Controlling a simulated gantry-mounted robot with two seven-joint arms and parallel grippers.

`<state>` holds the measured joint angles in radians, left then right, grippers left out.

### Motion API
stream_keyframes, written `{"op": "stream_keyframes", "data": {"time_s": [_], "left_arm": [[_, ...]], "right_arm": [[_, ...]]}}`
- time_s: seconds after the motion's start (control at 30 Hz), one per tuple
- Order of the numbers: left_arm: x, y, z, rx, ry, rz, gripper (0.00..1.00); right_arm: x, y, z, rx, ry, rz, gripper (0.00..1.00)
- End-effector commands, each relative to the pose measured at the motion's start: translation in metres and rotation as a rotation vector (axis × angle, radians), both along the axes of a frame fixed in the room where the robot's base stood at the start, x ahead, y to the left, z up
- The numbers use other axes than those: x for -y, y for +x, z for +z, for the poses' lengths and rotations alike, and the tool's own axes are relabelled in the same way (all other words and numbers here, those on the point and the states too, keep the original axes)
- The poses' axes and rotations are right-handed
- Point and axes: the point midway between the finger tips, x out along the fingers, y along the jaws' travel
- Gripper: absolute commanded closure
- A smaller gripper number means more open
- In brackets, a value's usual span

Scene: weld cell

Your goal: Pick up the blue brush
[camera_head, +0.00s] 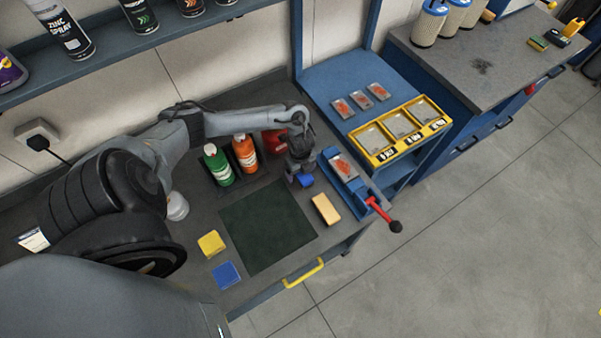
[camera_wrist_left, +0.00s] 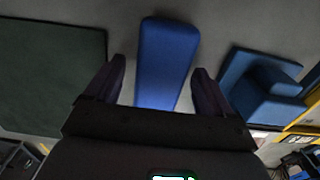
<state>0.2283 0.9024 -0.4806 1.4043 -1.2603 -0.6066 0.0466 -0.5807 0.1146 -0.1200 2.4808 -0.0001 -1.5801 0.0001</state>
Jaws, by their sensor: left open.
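The blue brush (camera_head: 306,181) lies on the dark bench top, partly hidden under my left gripper (camera_head: 299,179) in the head view. In the left wrist view the blue brush (camera_wrist_left: 168,50) shows as a long blue block, its near end running between the two dark fingers of my left gripper (camera_wrist_left: 160,82). A gap shows on each side of it, so the fingers are apart from it. The gripper is open. I cannot tell how high the fingertips are above the bench. My right gripper is not in view.
A blue vise (camera_head: 347,172) with a red handle stands just right of the gripper. A tan block (camera_head: 326,209) lies in front. Green (camera_head: 218,166) and orange (camera_head: 245,154) bottles stand behind left. A dark green mat (camera_head: 266,225) is clear. Yellow and blue pads lie left.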

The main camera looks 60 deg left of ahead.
Motion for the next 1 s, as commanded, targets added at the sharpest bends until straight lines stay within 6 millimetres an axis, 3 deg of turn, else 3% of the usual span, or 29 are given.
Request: {"op": "stream_keyframes", "data": {"time_s": [0.2,0.57,1.0], "left_arm": [[-0.0002,-0.0002,-0.0002,0.0,0.0,0.0,0.2],[-0.0003,-0.0001,0.0001,0.0,0.001,0.0,0.75],[-0.001,0.0006,0.0079,0.002,0.001,0.0,0.76]], "right_arm": [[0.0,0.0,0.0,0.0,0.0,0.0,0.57],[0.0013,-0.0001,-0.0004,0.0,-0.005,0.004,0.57],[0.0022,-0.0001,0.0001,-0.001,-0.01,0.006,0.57]]}}
